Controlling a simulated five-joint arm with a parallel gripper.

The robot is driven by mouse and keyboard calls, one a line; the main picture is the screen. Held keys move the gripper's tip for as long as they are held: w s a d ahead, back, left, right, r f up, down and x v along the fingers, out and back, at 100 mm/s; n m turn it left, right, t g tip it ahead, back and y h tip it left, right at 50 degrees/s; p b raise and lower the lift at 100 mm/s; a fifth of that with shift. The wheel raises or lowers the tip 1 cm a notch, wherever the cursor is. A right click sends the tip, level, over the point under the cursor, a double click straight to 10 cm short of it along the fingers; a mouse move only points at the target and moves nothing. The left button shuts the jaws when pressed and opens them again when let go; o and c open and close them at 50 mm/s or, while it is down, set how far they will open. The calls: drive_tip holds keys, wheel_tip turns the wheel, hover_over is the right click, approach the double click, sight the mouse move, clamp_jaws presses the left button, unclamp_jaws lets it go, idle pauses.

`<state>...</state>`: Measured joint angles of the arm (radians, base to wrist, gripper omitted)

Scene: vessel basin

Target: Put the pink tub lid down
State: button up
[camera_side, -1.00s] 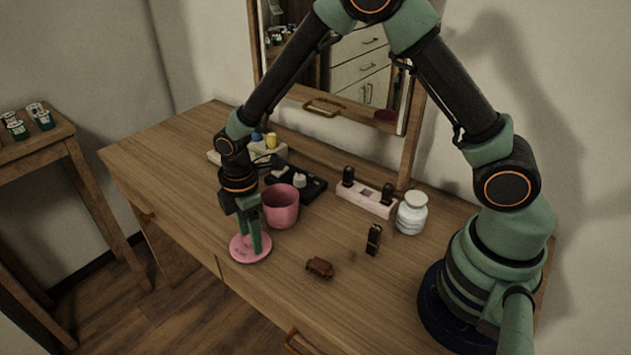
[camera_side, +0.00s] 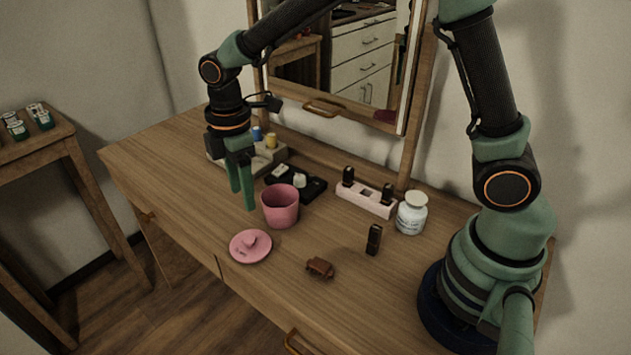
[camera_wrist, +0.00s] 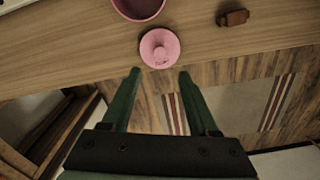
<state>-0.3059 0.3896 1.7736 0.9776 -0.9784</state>
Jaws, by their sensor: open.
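The pink tub lid (camera_side: 263,255) lies flat on the wooden table near its front edge, knob up. It also shows in the wrist view (camera_wrist: 151,56), beyond my fingertips.
A brown item (camera_side: 319,267) and a small black upright piece (camera_side: 374,239) stand right of the lid. A white jar (camera_side: 411,214), a pink holder (camera_side: 366,199) and a black tray (camera_side: 312,190) sit further back, before the mirror. The table's left part is clear.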

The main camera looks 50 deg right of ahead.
drive_tip(key=s+d+r+m+t, duration=0.5)
drive_tip(key=s+d+r+m, duration=0.7)
drive_tip(key=m, duration=0.2)
drive_tip(key=shift+d+m+t, duration=0.3)
drive_tip(key=shift+d+m, duration=0.1)
